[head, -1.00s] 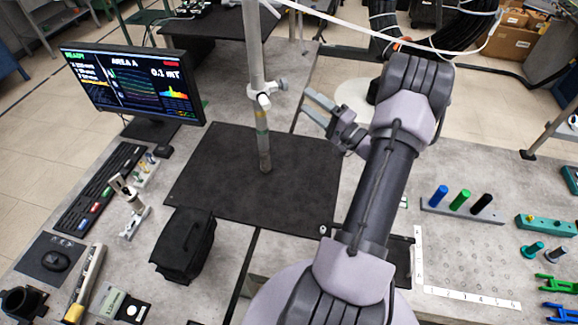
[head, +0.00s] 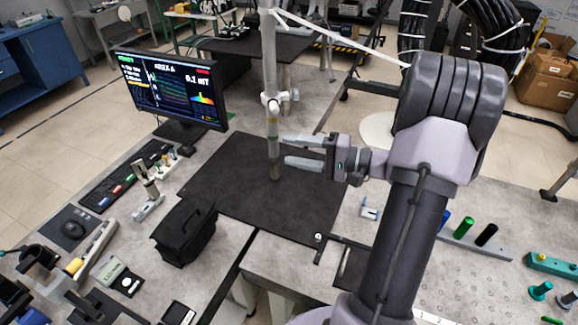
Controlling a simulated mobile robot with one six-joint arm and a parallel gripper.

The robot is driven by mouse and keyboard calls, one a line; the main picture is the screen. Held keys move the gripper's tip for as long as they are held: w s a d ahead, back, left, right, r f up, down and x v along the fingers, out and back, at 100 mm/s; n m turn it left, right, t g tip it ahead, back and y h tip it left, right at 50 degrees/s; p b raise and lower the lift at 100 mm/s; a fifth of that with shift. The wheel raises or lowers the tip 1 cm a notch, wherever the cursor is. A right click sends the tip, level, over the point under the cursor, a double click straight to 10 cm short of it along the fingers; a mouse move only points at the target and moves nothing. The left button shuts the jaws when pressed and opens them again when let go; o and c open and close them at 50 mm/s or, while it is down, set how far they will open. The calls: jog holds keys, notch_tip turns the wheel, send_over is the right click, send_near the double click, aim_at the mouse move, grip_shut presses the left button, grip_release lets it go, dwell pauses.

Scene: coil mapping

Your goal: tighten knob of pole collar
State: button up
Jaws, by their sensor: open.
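The grey pole (head: 270,55) stands upright on the dark mat (head: 225,185) in the head view. A light collar (head: 271,102) sits around the pole, with a knob (head: 293,95) on its right side. My gripper (head: 285,150) is open, its two pale fingers pointing left toward the pole, below the collar. The fingertips appear close to the pole's lower part; I cannot tell whether they touch it. The gripper looks empty. No wrist view shows the knob closely.
A monitor (head: 172,90) stands left of the pole. A black bag (head: 184,232) sits at the mat's front left. A white cable (head: 335,38) runs from the pole's upper part to the right. A rack with coloured cylinders (head: 475,240) lies right of my arm.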

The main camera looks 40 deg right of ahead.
jog(key=shift+n+g+y, duration=0.4)
jog(key=shift+n+g, duration=0.1)
jog(key=shift+g, duration=0.4)
jog(key=shift+a, duration=2.05)
jog(key=shift+w, duration=0.1)
jog(key=s+a+f+n+g+b, duration=0.1)
jog(key=s+a+n+g+b, duration=0.2)
jog(key=a, duration=0.6)
jog(key=s+a+f+n+g+b, duration=0.1)
jog(key=s+a+f+g+b, duration=0.1)
jog(key=a+g, duration=0.45)
jog(key=s+a+f+n+t+h+b, duration=0.2)
jog(key=s+a+h+b, duration=0.3)
jog(key=s+a+h, duration=0.3)
jog(key=s, duration=0.3)
jog(key=shift+s+a+f+b, duration=0.15)
jog(key=shift+s+f+b, duration=0.1)
jog(key=shift+f+b, duration=0.15)
jog(key=shift+t, duration=0.25)
